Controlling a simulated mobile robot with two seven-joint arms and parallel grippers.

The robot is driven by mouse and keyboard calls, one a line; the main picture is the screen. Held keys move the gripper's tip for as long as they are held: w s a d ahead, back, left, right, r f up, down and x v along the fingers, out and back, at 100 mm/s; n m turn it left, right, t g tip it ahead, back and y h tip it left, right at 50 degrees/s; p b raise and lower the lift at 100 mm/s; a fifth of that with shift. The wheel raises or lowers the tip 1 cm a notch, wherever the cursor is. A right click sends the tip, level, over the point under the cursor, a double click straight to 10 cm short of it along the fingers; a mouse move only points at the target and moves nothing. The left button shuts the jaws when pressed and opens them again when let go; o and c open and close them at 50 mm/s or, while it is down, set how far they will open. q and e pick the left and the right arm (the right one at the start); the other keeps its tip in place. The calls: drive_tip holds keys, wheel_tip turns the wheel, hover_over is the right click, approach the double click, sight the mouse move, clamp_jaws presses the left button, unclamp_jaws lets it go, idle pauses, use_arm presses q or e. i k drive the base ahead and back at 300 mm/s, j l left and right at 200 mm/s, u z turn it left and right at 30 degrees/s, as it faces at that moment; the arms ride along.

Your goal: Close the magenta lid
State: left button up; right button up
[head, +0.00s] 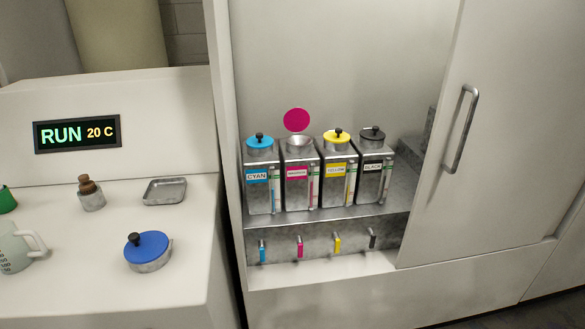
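In the head view the magenta container (298,188) is a metal can with a magenta label, second from the left on the cabinet shelf. Its magenta lid (296,120) stands raised as a round disc above and behind the neck. The open metal neck (299,143) shows below the lid. Neither of my grippers shows in this view.
Cyan (261,186), yellow (337,183) and black (373,172) containers stand beside it with their lids on. Small colored taps sit below the shelf. A cabinet door with a handle (461,129) is at right. A counter (185,225) with a blue-lidded pot (147,250) is at left.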

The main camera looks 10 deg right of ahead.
sight(296, 119)
drive_tip(key=i+l, duration=0.1)
drive_tip(key=l, duration=0.7)
drive_tip(key=i+l, duration=0.15)
drive_tip(key=l, duration=0.25)
drive_tip(key=l+u, duration=0.45)
drive_tip(key=l, duration=0.45)
drive_tip(key=i, duration=0.05)
